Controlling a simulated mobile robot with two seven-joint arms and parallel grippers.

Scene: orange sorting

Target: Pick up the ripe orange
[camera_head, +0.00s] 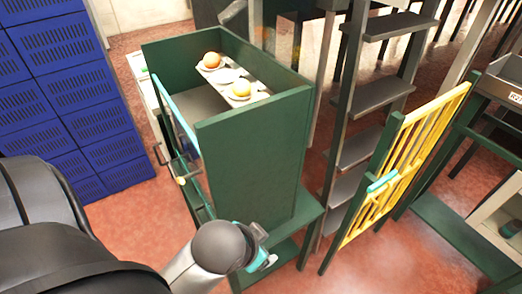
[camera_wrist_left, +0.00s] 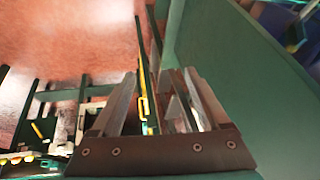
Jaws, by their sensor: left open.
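Two round fruits sit on a pale tray (camera_head: 226,75) inside an open-topped green box in the head view. My left gripper (camera_head: 264,250) is low, in front of the green box and well below the fruits. Its two fingers also show in the left wrist view (camera_wrist_left: 160,82), spread apart with no fruit between them. The fruits are not visible in that wrist view. My right gripper is not in view.
The green box (camera_head: 252,150) has tall walls and stands on a green table (camera_head: 308,212). Blue crates (camera_head: 72,90) are stacked at left. A dark ladder (camera_head: 362,150) and a yellow slatted rack (camera_head: 410,165) stand at right. Reddish floor shows between them.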

